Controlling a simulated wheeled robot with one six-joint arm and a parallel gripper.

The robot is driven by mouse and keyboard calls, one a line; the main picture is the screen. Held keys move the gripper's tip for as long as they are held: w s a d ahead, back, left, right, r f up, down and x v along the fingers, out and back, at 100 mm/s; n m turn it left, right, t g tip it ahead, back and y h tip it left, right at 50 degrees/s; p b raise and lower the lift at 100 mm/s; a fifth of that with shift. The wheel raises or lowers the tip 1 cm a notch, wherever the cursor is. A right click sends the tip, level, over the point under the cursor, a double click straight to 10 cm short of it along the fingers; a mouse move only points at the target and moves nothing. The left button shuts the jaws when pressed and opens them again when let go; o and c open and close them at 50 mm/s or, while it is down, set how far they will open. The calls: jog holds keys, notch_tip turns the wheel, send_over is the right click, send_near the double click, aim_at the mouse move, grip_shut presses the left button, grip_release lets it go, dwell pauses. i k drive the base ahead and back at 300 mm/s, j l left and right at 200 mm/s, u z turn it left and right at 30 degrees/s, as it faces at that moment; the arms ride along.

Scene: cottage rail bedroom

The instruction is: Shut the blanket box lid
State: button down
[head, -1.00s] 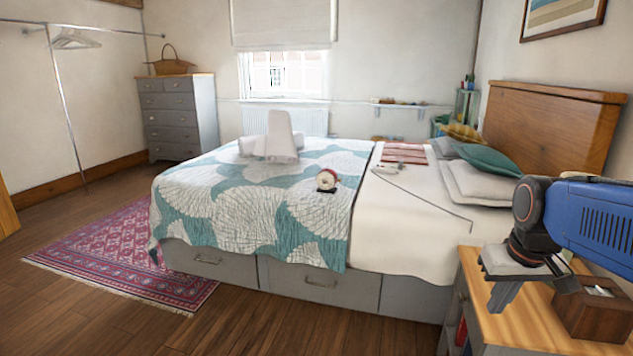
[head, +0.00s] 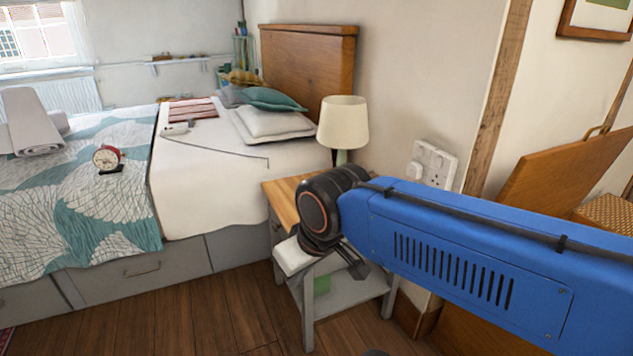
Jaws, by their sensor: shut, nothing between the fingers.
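A brown wooden panel (head: 560,170) with a rope loop at its upper edge stands tilted up by the wall at the right of the head view; it looks like the raised lid of the blanket box. Brown wood (head: 465,325) low at the right may be the box's body, but my blue arm hides most of it, and the box opening is not visible. My gripper (head: 320,262) is at the end of my arm in front of the bedside table, well left of the panel. It is shut and empty, with its fingers partly hard to make out.
The bedside table (head: 283,197) with a lamp (head: 343,122) stands close behind my gripper. A wicker item (head: 608,212) shows at the right edge. Wooden floor (head: 230,315) is clear in front of the bed.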

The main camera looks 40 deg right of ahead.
aim_at(553, 182)
jog(key=k+z, duration=0.1)
jog(key=z, duration=2.45)
